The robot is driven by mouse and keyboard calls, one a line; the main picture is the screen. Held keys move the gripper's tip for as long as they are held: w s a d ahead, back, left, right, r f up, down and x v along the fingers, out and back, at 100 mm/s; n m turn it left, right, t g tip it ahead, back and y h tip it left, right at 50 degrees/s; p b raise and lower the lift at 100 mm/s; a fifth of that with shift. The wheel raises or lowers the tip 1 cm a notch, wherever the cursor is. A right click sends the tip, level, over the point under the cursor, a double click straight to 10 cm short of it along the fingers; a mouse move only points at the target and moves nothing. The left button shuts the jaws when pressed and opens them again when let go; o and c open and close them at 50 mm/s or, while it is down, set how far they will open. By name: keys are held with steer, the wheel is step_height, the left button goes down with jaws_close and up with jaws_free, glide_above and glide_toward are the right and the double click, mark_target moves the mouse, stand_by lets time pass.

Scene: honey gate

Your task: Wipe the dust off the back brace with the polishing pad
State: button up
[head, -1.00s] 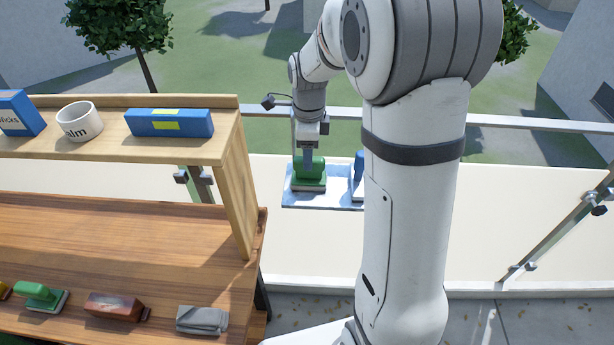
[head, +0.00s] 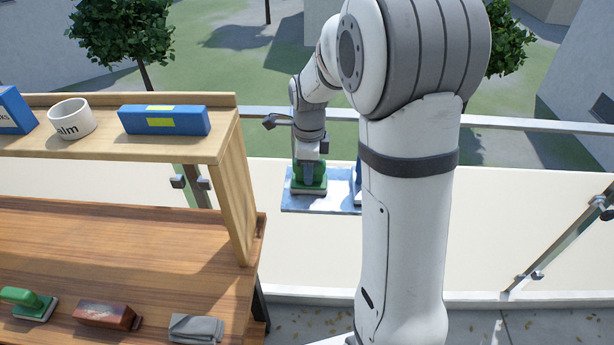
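My gripper (head: 309,172) points down over a green-handled pad (head: 309,190), with a finger in front of the green handle. I cannot tell whether the fingers press on it. The pad stands on a pale blue tray (head: 338,204). Another green-handled block (head: 27,304) lies on the wooden bench at the lower left. I cannot tell by look which of the two is the polishing pad. I cannot single out the back brace or any dust on it.
A wooden shelf (head: 170,147) above the bench (head: 120,245) carries a blue box (head: 165,120) and a white bowl (head: 72,118). A brown block (head: 106,315) and grey cloth (head: 195,328) lie on the bench. A blue object on the tray is mostly hidden by my arm.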

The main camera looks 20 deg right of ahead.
jaws_close()
steer(key=shift+r, duration=0.15)
steer(key=shift+s+r+p, duration=0.15)
steer(key=shift+r+p, duration=2.3)
steer(key=shift+r, duration=0.9)
step_height(320, 180, up, 5)
steer(key=p, duration=0.3)
steer(key=shift+p, duration=0.35)
